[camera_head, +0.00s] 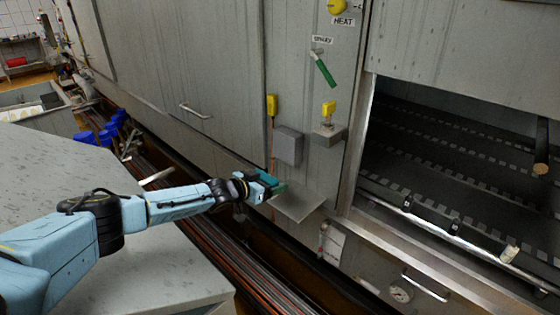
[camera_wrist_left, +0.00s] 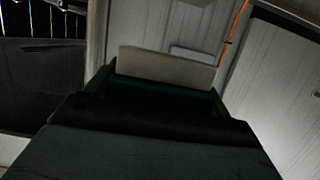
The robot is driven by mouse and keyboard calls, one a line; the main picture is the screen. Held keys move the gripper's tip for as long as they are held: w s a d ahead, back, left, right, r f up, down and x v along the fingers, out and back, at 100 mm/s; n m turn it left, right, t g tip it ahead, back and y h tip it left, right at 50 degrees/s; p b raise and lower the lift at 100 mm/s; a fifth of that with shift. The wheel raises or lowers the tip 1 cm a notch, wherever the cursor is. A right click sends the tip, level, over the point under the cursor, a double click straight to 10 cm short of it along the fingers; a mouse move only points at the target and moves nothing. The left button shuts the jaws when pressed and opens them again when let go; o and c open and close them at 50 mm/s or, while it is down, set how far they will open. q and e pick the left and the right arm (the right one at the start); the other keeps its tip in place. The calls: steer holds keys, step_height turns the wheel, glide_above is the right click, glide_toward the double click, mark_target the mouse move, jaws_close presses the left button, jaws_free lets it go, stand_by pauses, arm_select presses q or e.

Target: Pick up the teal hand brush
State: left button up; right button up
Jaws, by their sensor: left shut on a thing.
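The teal hand brush (camera_head: 268,178) is at the end of my left arm, just above a small metal shelf on the machine front. My left gripper (camera_head: 263,187) is shut on it. In the left wrist view the brush (camera_wrist_left: 160,92) shows as a dark teal band, in deep shade, between the green fingertips. The small shelf (camera_head: 299,204) is just beyond it; I cannot tell whether the brush still touches the shelf. My right gripper is in neither view.
A grey box (camera_head: 288,146) and an orange cord (camera_head: 273,140) are on the panel above the shelf. A dark conveyor opening (camera_head: 455,165) is at the right. A grey worktop (camera_head: 60,170) lies under my left arm. Blue-topped items (camera_head: 105,132) stand behind.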

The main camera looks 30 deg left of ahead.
arm_select(q)
steer(key=s+a+p, duration=0.2)
steer(key=s+p, duration=0.4)
steer(key=s, duration=0.2)
steer(key=shift+s+a, duration=0.25)
steer(key=shift+s, duration=0.05)
